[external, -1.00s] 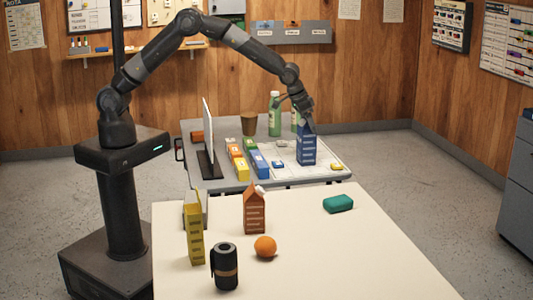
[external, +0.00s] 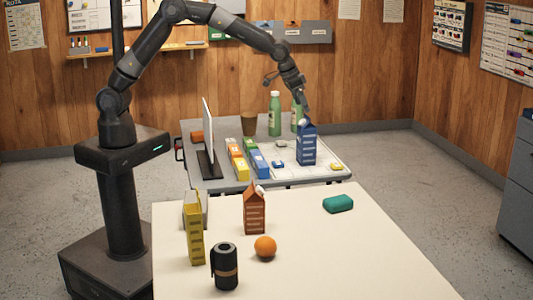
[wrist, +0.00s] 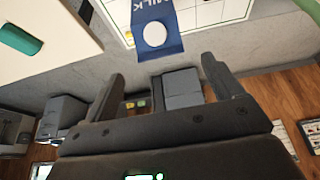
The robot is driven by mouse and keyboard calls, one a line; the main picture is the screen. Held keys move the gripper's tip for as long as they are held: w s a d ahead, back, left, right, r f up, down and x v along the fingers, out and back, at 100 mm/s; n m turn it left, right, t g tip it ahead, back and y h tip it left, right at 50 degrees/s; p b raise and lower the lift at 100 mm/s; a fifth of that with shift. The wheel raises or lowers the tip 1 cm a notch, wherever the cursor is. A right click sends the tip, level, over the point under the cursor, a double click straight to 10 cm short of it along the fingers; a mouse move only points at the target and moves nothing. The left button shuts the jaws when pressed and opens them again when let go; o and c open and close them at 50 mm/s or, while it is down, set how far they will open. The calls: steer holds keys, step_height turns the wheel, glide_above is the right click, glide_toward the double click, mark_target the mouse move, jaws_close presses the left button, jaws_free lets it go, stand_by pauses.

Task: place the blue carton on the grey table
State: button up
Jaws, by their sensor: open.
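The blue carton (external: 306,149) stands upright at the right part of the grey table (external: 228,127), on or beside a white lined sheet lying there. My gripper (external: 304,108) is just above the carton's top in the external view, where its fingers are small and partly unclear. In the wrist view my gripper (wrist: 162,78) has its two fingers wide apart with nothing between them. The carton's blue top with a round white cap (wrist: 155,34) shows beyond the fingertips, apart from them.
Green bottles (external: 274,114), a brown cup (external: 249,123), a white upright panel (external: 208,138) and coloured boxes (external: 257,163) share the grey table. The cream table (external: 330,260) in front holds an orange carton (external: 254,210), a yellow carton (external: 194,235), an orange and a teal block.

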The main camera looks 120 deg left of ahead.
steer(key=shift+v, duration=1.5)
steer(key=shift+d+r, duration=0.1)
steer(key=s+d+r+m, duration=0.1)
steer(key=s+d+r, duration=0.3)
steer(key=d, duration=0.3)
steer(key=s+d+r+m+t+h, duration=0.1)
steer(key=s+d+r+m, duration=0.1)
steer(key=s+d+r, duration=0.4)
steer(key=s+d+r+m, duration=0.1)
steer(key=s+d+r, duration=0.15)
steer(key=d, duration=0.45)
steer(key=s+d+f+m+h, duration=0.1)
steer(key=s+d+m, duration=0.1)
steer(key=s+d, duration=0.5)
steer(key=s+d+f+m+t+h, duration=0.1)
steer(key=s+d+m, duration=0.2)
steer(key=s+d, duration=0.5)
steer(key=s, duration=0.8)
steer(key=shift+s, duration=0.3)
